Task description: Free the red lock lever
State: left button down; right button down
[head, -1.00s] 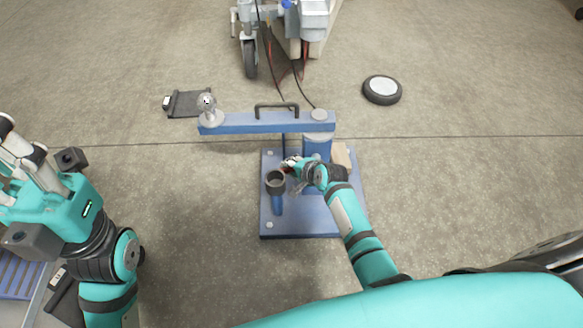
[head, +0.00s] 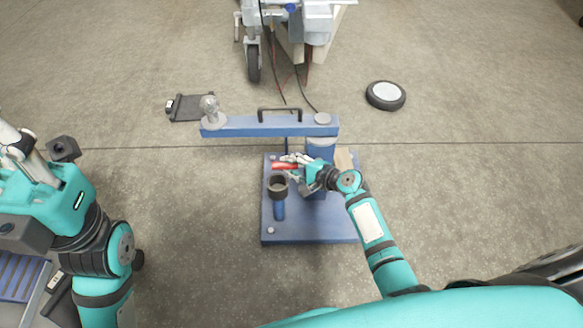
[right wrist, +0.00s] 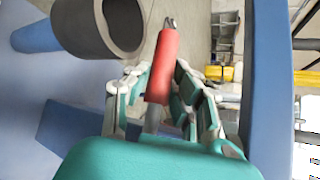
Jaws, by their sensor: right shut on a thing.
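The red lock lever (head: 285,166) shows beside the blue post (head: 320,150) of the stand, above its blue base plate (head: 305,222). In the right wrist view the red grip (right wrist: 163,65) lies between the fingers, its grey shaft running back toward the palm. My right gripper (head: 297,165) is shut on the lever; its fingers hide part of it in the head view. A dark round socket (head: 278,186) stands just in front of the lever. My left gripper (head: 28,150) is up at the left edge, away from the stand; its fingertips are partly cut off.
A blue beam (head: 265,127) with a black handle (head: 279,111) and a ball (head: 209,104) spans above the lever. A wheel (head: 385,95) and a dark flat pad (head: 190,107) lie on the floor behind. The floor around the base plate is mostly clear.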

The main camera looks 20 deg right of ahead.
jog(key=c, duration=1.1)
grip_release()
jog(key=shift+s, duration=0.1)
jog(key=v, duration=1.2)
jog(key=shift+r, duration=0.1)
